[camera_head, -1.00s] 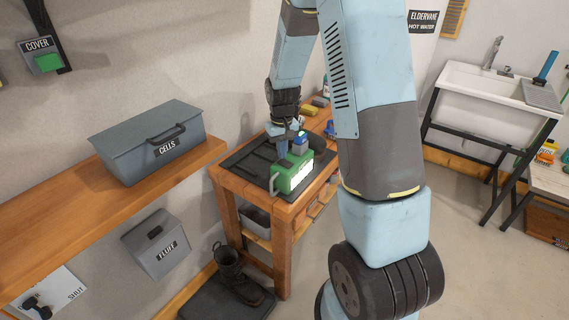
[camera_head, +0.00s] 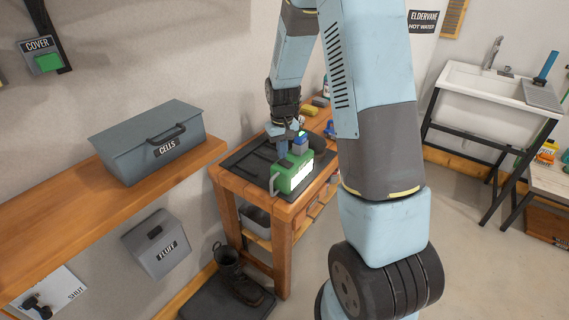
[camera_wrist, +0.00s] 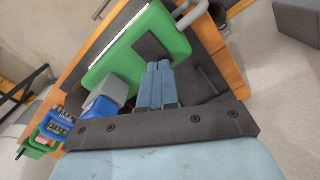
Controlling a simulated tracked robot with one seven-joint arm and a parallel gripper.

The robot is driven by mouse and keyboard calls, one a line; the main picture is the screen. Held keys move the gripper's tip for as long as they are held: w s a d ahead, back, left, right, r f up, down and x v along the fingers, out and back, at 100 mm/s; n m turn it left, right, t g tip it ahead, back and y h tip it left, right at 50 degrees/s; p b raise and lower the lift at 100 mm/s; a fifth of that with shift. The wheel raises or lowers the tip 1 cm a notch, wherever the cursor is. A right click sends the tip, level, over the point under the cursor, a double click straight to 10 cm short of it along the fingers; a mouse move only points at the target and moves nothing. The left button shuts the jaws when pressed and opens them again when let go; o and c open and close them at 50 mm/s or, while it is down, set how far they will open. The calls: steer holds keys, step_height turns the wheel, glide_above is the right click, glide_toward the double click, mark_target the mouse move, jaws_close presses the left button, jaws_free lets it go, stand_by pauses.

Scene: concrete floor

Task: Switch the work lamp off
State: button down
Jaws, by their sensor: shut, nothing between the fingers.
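The work lamp is a green box (camera_head: 285,185) with a grey handle at its left end. It stands on the wooden bench, and its front panel (camera_head: 301,172) shows bright white. In the wrist view the lamp (camera_wrist: 165,28) has a dark plate (camera_wrist: 148,46) on its top. My gripper (camera_head: 283,154) is shut and empty, pointing down at the lamp. In the wrist view its fingertips (camera_wrist: 159,64) are at the edge of the dark plate; I cannot tell if they touch. A blue and grey block (camera_wrist: 101,105) sits at the lamp's end, beside my fingers.
The bench (camera_head: 231,182) carries a dark mat, with bottles and a yellow item (camera_head: 309,110) behind. A CELLS box (camera_head: 145,150) lies on the left shelf. A boot (camera_head: 236,276) stands on a floor mat. A sink (camera_head: 490,95) is at the right, with open floor before it.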

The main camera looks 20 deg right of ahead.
steer(key=shift+f, duration=0.9)
stand_by(0.8)
steer(key=shift+r, duration=3.55)
step_height(320, 180, up, 9)
steer(key=t, duration=0.1)
glide_above(282, 161)
steer(key=s, duration=0.4)
steer(key=s+r+t, duration=0.3)
steer(key=s+r, duration=1)
steer(key=s, duration=0.2)
steer(key=s+r+m+t, duration=0.1)
steer(key=s+r, duration=0.1)
steer(key=s, duration=0.7)
steer(key=shift+a+t, duration=0.15)
steer(key=shift+t, duration=0.15)
